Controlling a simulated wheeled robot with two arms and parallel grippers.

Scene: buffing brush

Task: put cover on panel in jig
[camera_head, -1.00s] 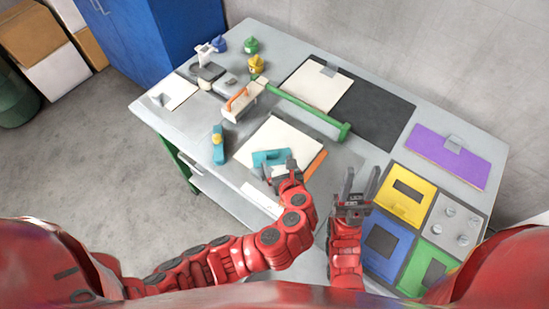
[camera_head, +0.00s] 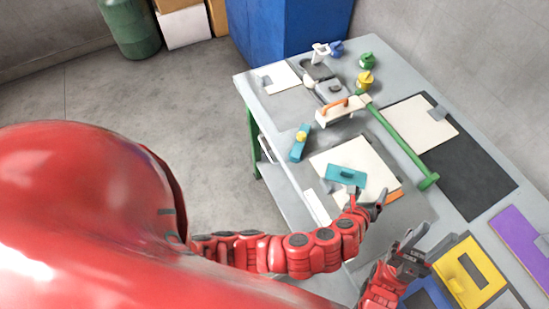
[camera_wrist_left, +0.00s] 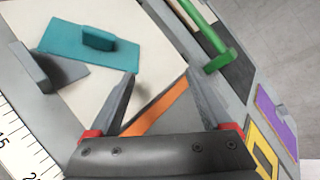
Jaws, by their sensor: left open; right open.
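A cream panel (camera_head: 374,160) lies flat on the grey table, with an orange strip (camera_head: 393,197) at its right edge. A teal plate with a raised grip (camera_head: 346,174) lies on the panel; it also shows in the left wrist view (camera_wrist_left: 65,45). I cannot tell for certain which pieces are the cover and the jig. My left gripper (camera_head: 369,197) is open and empty at the panel's front right corner, apart from the teal plate. In the left wrist view my left gripper (camera_wrist_left: 162,80) spans the orange strip. My right gripper (camera_head: 416,243) is open and empty, left of the yellow frame (camera_head: 468,272).
A green bar (camera_head: 403,148) lies behind the panel. A second cream panel (camera_head: 424,122) lies on a dark mat (camera_head: 466,177). A purple plate (camera_head: 522,241) is at right. An orange-handled tool (camera_head: 340,109) and a teal tool (camera_head: 300,143) stand farther left.

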